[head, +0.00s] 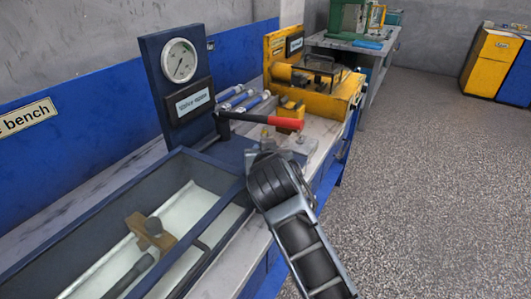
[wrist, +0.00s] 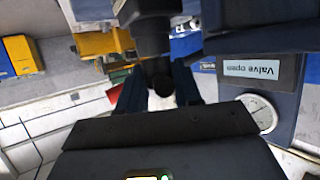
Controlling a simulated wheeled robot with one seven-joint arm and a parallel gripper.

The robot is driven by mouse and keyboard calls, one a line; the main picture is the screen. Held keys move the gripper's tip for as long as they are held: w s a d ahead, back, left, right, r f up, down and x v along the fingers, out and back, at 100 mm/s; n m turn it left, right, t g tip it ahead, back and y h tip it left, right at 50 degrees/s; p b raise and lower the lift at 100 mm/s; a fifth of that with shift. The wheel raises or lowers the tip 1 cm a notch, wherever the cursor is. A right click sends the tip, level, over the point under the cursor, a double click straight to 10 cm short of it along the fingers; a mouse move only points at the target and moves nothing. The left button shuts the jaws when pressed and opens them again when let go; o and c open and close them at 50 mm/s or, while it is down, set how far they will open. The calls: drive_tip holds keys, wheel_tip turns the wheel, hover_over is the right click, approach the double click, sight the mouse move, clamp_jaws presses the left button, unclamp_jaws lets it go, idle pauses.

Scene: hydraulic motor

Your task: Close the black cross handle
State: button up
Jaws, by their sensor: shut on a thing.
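My gripper (wrist: 158,92) shows in the wrist view as two dark fingers either side of a small black part. That part appears to be the black cross handle (wrist: 162,86), and the fingers are shut on it. Only a little of the handle shows, so its turned position cannot be told. In the head view my own arm hides the fingertips and the handle. The valve display (wrist: 252,69) reads "Valve open" in the wrist view; the same display (head: 195,101) stands below the gauge in the head view.
A round gauge (head: 179,60) stands on the blue panel. A lever with a red grip (head: 287,122) sticks out just beyond my arm. A yellow unit (head: 340,90) stands farther back. The floor at the right is clear.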

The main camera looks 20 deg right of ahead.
drive_tip(key=shift+f+m+g+h+b, duration=0.15)
drive_tip(key=shift+m+g+h+b, duration=0.65)
drive_tip(key=shift+m+h, duration=0.35)
drive_tip(key=o, duration=1)
drive_tip(key=shift+b+v, duration=0.45)
drive_tip(key=shift+v, duration=3.55)
drive_tip(key=shift+f, duration=0.1)
drive_tip(key=shift+c, duration=0.2)
